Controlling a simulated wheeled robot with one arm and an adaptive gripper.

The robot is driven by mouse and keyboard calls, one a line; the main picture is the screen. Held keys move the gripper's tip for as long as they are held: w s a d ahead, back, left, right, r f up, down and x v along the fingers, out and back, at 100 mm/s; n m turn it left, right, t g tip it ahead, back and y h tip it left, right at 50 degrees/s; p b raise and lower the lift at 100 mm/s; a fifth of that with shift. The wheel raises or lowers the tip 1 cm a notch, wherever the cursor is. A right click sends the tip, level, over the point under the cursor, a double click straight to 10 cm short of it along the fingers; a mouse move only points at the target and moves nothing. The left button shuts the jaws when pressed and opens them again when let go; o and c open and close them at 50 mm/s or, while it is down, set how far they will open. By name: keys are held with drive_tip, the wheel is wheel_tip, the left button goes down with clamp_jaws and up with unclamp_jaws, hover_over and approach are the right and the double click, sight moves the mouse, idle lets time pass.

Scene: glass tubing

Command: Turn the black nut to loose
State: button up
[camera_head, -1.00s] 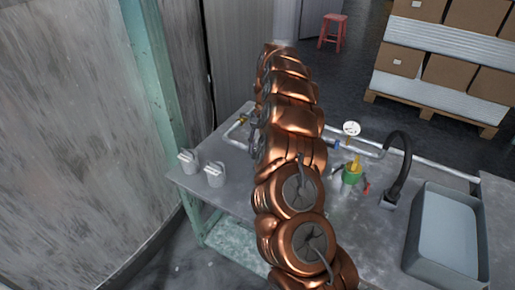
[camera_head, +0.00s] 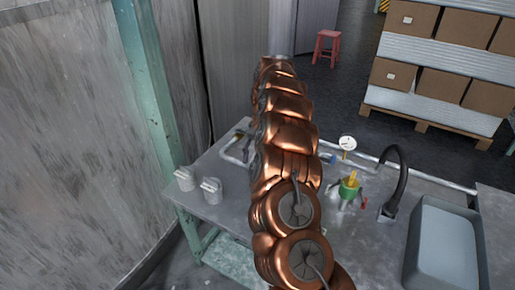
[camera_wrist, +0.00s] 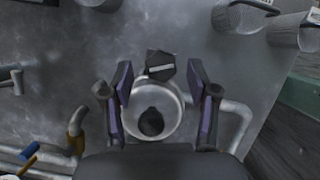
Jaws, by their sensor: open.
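In the wrist view, my gripper (camera_wrist: 160,82) is open, its two purple-padded fingers spread on either side of a round pale metal fitting (camera_wrist: 172,122). A black block-like piece with a pale stripe (camera_wrist: 160,66) sits at the fitting's upper edge, between the fingertips. A dark round part (camera_wrist: 150,122) shows in the fitting's middle. I cannot tell for sure which dark part is the black nut. No finger clearly touches either one. In the head view my copper arm covers this part of the table, and my gripper is hidden.
Metal pipe (camera_wrist: 236,122) bends away beside the fitting. Two grey mugs (camera_head: 185,180) (camera_head: 211,190) stand at the table's left edge. A gauge (camera_head: 347,143), a green-and-yellow valve (camera_head: 349,188), a black curved tap (camera_head: 398,170) and a grey basin (camera_head: 413,245) are on the right.

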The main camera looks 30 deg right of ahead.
drive_tip(key=shift+v, duration=2.5)
drive_tip(key=shift+w+r, duration=0.15)
drive_tip(key=shift+r, duration=0.05)
drive_tip(key=shift+d+r, duration=0.1)
drive_tip(key=shift+r, duration=0.1)
